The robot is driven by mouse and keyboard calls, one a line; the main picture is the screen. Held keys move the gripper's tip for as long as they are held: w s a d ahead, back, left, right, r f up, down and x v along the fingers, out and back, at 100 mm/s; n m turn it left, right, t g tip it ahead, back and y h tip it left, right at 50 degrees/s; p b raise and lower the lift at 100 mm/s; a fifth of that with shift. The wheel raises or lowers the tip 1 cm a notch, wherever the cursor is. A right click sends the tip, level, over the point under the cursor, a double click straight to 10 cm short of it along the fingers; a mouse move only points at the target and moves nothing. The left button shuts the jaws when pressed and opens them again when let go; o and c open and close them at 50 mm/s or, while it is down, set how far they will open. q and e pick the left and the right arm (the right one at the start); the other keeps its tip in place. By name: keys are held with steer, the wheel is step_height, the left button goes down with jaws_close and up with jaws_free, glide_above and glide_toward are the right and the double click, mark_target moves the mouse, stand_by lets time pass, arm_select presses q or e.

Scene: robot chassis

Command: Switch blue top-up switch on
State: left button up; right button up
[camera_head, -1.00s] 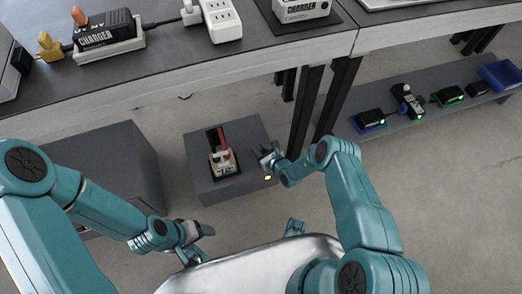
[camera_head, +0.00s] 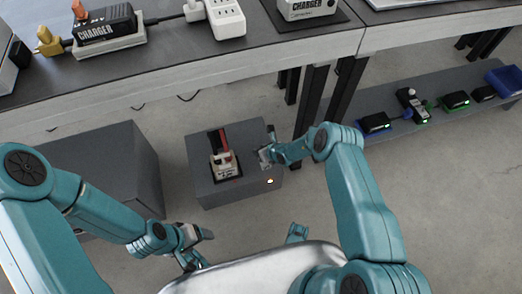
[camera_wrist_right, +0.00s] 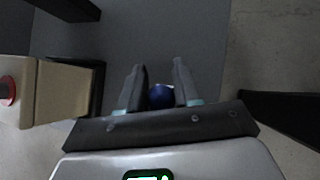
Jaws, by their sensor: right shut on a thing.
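The blue switch shows in the right wrist view as a round blue knob (camera_wrist_right: 161,96) between my right gripper's fingers (camera_wrist_right: 160,85). The gripper is shut on it. In the head view my right gripper (camera_head: 266,157) is low at the right side of a grey box (camera_head: 245,190) and hides the switch.
On the grey box stands a pale device (camera_head: 224,167) with a red part, left of my right gripper. A workbench (camera_head: 190,68) with chargers spans the back. A low shelf (camera_head: 440,118) with small devices is at right. Another grey box (camera_head: 110,165) is at left.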

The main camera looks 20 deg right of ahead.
steer(key=o, duration=1)
steer(key=p+v, duration=0.2)
steer(key=v, duration=0.1)
steer(key=p+v, duration=0.2)
steer(key=shift+r+p, duration=0.3)
steer(key=shift+r, duration=0.2)
steer(key=shift+s+f+p+v, duration=0.15)
steer(key=shift+p+v, duration=0.95)
steer(key=shift+v, duration=1.55)
steer(key=shift+s+f+p+v, duration=0.1)
steer(key=shift+p+v, duration=1)
steer(key=shift+v, duration=1.5)
